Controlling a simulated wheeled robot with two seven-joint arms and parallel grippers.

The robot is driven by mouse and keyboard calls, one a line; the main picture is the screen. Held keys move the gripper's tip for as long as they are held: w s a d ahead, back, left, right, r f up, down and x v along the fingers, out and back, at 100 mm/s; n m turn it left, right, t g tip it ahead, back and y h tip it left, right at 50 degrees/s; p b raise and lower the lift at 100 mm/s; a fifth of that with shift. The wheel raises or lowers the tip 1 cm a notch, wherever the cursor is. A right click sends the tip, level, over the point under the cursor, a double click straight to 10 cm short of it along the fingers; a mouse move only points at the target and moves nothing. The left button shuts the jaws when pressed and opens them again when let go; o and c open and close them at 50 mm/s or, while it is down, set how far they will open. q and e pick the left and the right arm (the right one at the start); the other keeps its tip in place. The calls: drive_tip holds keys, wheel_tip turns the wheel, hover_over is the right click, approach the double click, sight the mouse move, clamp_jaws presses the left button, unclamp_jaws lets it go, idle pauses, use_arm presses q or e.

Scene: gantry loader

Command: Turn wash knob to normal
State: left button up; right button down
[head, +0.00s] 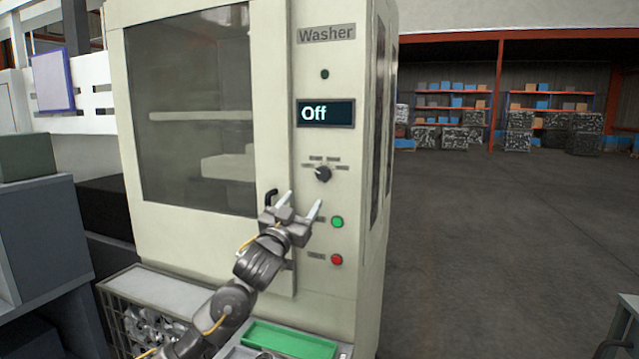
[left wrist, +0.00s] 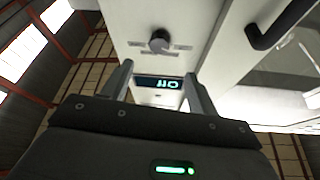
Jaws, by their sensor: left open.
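The washer (head: 300,280) is a tall cream cabinet with a control panel on its front. The dark round wash knob (head: 322,173) sits on the panel below the display (head: 327,113), which reads "Off". Several small labels surround the knob, too small to read. My left gripper (head: 304,204) is open and empty, just below and left of the knob, apart from it. In the left wrist view, the knob (left wrist: 160,41) shows beyond the fingertips, with the display (left wrist: 158,82) between the two fingers. My right gripper is not in view.
A green button (head: 337,222) and a red button (head: 337,260) sit below the knob. A dark door handle (head: 271,196) is close to my left gripper. A green tray (head: 290,340) and a wire basket (head: 150,318) are low in front. Open floor lies to the right.

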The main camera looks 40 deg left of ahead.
sight(322, 176)
use_arm(q)
drive_tip(key=p+x, duration=0.4)
drive_tip(key=x, duration=0.6)
drive_tip(key=shift+w+a+r, duration=0.1)
drive_tip(key=shift+w, duration=0.3)
drive_tip(key=c, duration=1)
